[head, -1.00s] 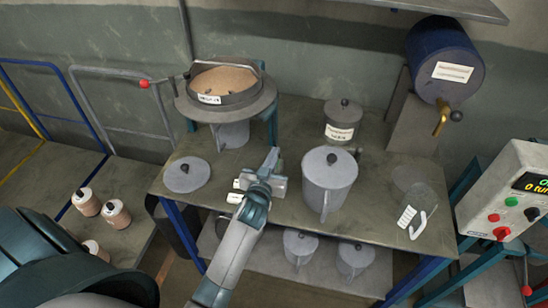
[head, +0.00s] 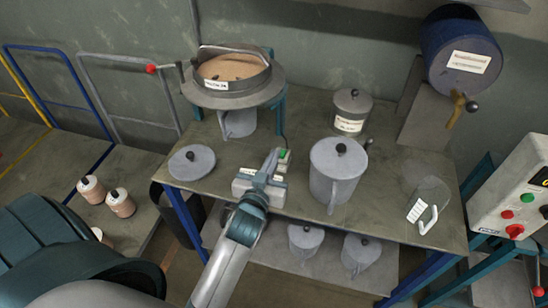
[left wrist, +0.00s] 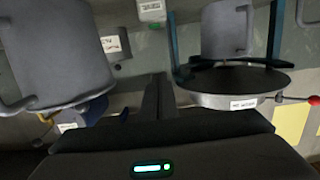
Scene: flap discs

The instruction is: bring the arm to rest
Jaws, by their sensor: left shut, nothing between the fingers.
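My left gripper (head: 274,157) reaches over the middle of the worktable (head: 300,207), its fingers together with nothing between them. The left wrist view shows the closed fingers (left wrist: 158,80) pointing away, with nothing touching them. A grey lidded jug (head: 334,177) stands just right of the gripper, apart from it. My right gripper does not show.
A round sieve (head: 232,78) sits on a stand at the back left, with a grey lid (head: 192,162) in front. A labelled tin (head: 351,108), a clear jug (head: 428,195), a blue drum (head: 455,55) and a control box (head: 515,195) are to the right.

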